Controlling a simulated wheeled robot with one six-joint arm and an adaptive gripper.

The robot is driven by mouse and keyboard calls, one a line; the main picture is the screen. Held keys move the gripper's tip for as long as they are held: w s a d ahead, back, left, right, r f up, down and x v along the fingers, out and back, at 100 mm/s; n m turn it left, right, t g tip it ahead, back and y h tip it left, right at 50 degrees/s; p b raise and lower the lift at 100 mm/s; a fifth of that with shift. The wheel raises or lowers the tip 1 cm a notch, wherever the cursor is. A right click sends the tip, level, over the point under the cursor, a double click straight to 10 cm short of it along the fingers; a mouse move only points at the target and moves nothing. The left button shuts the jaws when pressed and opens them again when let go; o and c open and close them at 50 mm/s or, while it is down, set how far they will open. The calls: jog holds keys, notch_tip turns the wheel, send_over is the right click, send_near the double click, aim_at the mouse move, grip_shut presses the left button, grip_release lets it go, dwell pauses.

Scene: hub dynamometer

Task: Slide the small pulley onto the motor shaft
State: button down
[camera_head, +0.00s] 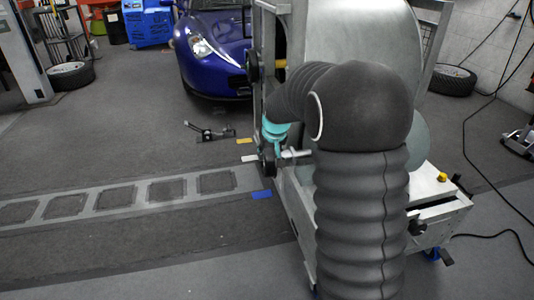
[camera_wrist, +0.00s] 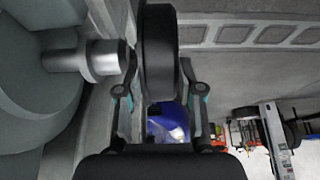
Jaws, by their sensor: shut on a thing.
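My gripper (camera_head: 275,140) is shut on the small pulley (camera_head: 268,163), a black disc. In the wrist view, my gripper (camera_wrist: 160,92) holds the pulley (camera_wrist: 158,45) edge-on between its fingers. The silver motor shaft (camera_wrist: 100,60) points at the pulley from the left in that view, with a gap between its end and the pulley. In the head view, the shaft (camera_head: 296,154) is just right of the pulley. The shaft comes out of the grey-green motor (camera_wrist: 30,105). The pulley's bore is not visible.
A metal stand (camera_head: 445,207) carries the machine beside my arm. A dark round part (camera_head: 253,67) sits on the upright frame above my gripper. A blue car (camera_head: 213,48) stands behind. A black tool (camera_head: 210,132) lies on the floor, which is mostly clear at left.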

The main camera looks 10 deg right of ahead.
aim_at(288, 156)
jog(key=shift+d, duration=0.9)
jog(key=shift+d, duration=0.15)
jog(key=shift+d, duration=1.1)
jog(key=shift+d, duration=0.1)
jog(key=shift+d, duration=0.8)
jog(key=shift+d+f+b, duration=0.1)
jog(key=shift+d+b, duration=0.2)
jog(key=shift+b, duration=0.15)
dwell(0.4)
jog(key=c, duration=0.7)
grip_release()
jog(key=shift+d, duration=0.2)
jog(key=shift+o, duration=0.2)
jog(key=shift+a, duration=0.15)
